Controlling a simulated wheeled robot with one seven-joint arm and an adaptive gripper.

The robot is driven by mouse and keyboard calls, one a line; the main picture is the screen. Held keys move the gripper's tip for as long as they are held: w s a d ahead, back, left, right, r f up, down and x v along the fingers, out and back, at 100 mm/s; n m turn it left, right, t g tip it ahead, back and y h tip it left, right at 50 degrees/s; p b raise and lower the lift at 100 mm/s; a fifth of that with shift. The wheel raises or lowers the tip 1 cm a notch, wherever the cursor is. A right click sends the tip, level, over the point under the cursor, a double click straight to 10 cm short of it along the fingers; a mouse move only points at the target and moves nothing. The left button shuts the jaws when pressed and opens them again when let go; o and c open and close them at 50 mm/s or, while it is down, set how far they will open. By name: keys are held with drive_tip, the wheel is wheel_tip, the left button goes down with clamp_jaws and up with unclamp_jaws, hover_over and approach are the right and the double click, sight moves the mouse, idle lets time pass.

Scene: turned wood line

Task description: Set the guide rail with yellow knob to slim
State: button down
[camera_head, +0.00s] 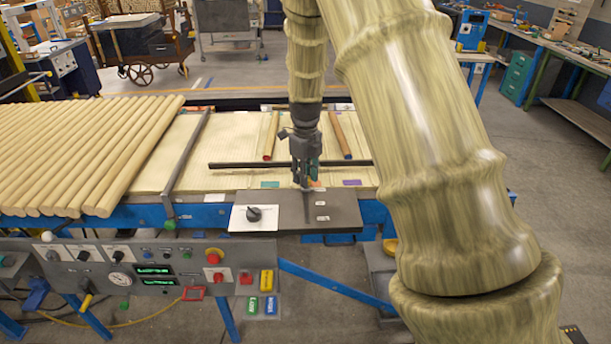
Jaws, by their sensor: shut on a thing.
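My gripper (303,184) points down at the far end of the slot in a dark plate (346,212) at the table's front edge. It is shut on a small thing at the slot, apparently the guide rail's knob. The fingers hide it, and its yellow colour does not show. A long dark rail (240,165) lies crosswise on the table, passing behind my gripper. Several small white labels (321,204) sit along the slot; their words are too small to read.
A white panel with a black dial (254,214) adjoins the plate on the left. A grey bar (187,155) with a green knob (170,224) stands beside several wooden rods (90,150). Two short rods (271,136) (341,136) lie behind the rail. A control panel (130,268) is in front.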

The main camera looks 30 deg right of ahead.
drive_tip(key=c, duration=1.4)
unclamp_jaws()
drive_tip(key=shift+w+d+r, duration=0.2)
drive_tip(key=shift+w+r, duration=0.05)
drive_tip(key=o, duration=0.3)
drive_tip(key=shift+f, duration=0.2)
drive_tip(key=shift+r, duration=0.3)
wheel_tip(320, 180, up, 12)
drive_tip(key=shift+f, duration=0.25)
